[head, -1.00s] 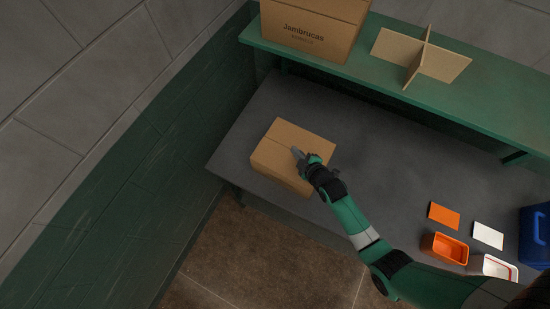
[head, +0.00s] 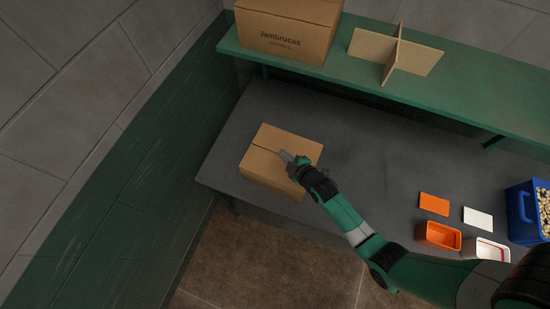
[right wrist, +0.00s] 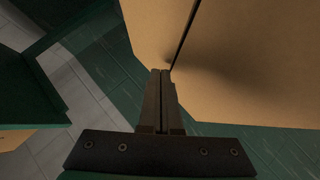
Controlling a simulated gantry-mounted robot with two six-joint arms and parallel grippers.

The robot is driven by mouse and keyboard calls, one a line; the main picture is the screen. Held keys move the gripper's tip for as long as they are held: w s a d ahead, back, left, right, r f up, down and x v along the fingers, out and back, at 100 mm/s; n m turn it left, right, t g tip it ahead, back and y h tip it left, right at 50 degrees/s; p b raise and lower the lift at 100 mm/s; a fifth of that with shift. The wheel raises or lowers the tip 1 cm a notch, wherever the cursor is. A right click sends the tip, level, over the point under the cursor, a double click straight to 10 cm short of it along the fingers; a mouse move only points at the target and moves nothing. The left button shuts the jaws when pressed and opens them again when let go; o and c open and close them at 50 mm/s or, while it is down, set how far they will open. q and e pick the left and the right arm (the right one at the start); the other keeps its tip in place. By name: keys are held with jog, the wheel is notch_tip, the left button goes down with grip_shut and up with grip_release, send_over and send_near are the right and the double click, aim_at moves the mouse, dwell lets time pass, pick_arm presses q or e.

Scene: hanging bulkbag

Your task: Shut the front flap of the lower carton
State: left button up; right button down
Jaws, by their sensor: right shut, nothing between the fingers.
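The lower carton (head: 270,172) is a plain brown box on the grey worktop. Its top flaps look folded down nearly flat, with a thin dark seam across the top. The front flap (head: 290,175) is on the near side of that seam and is partly covered by my right gripper. My right gripper (head: 284,156) is shut and empty, its tips at the seam on the carton's top. In the right wrist view the shut fingers (right wrist: 161,72) point at the end of the dark gap between two brown panels (right wrist: 255,60). Whether they touch is unclear. My left gripper is out of view.
A green shelf (head: 460,75) runs behind the worktop (head: 345,135), holding a printed carton (head: 285,35) and a cardboard divider (head: 395,58). Orange (head: 440,236) and white (head: 488,250) tubs, their lids and a blue bin (head: 522,212) stand at right. The worktop between is clear.

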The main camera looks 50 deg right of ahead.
notch_tip(320, 180, up, 6)
jog(key=p, duration=0.5)
jog(key=shift+f, duration=0.1)
jog(key=s+d+r, duration=0.2)
jog(key=s+r, duration=0.4)
jog(key=shift+s+d+p, duration=0.2)
jog(key=shift+s+p, duration=0.1)
jog(key=shift+s, duration=0.05)
